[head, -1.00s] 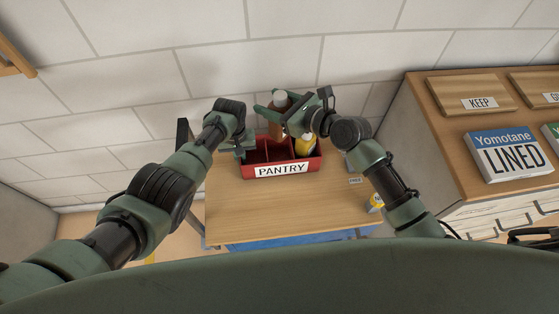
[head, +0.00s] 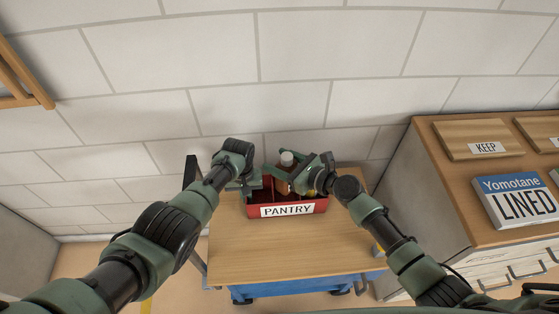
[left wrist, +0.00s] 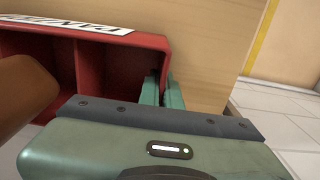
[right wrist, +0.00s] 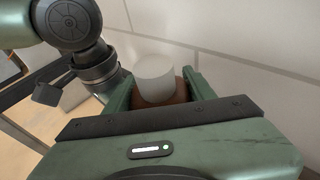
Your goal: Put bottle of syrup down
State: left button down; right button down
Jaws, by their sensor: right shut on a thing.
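The syrup bottle (head: 287,169) is brown with a pale cap and stands about upright at the red PANTRY caddy (head: 251,210). My right gripper (head: 285,178) is shut on it; the cap (right wrist: 155,78) shows between the fingers in the right wrist view. The bottle's lower part is down behind the caddy's front wall in the head view; I cannot tell if it touches the floor of a compartment. The bottle's brown side (left wrist: 25,92) also shows in the left wrist view. My left gripper (left wrist: 163,92) is shut on the caddy's left end wall.
The caddy stands on a wooden-topped cart (head: 285,246), clear in front. A yellow item (head: 311,190) is mostly hidden behind my right gripper. At the right, a cabinet top holds a KEEP tray (head: 480,135) and a LINED box (head: 520,200). A block wall rises behind.

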jog(key=shift+f, duration=0.25)
jog(key=c, duration=0.5)
grip_release()
jog(key=shift+f, duration=0.2)
jog(key=shift+s+a, duration=0.1)
jog(key=shift+r, duration=0.55)
jog(key=shift+o, duration=0.2)
jog(key=v, duration=1.2)
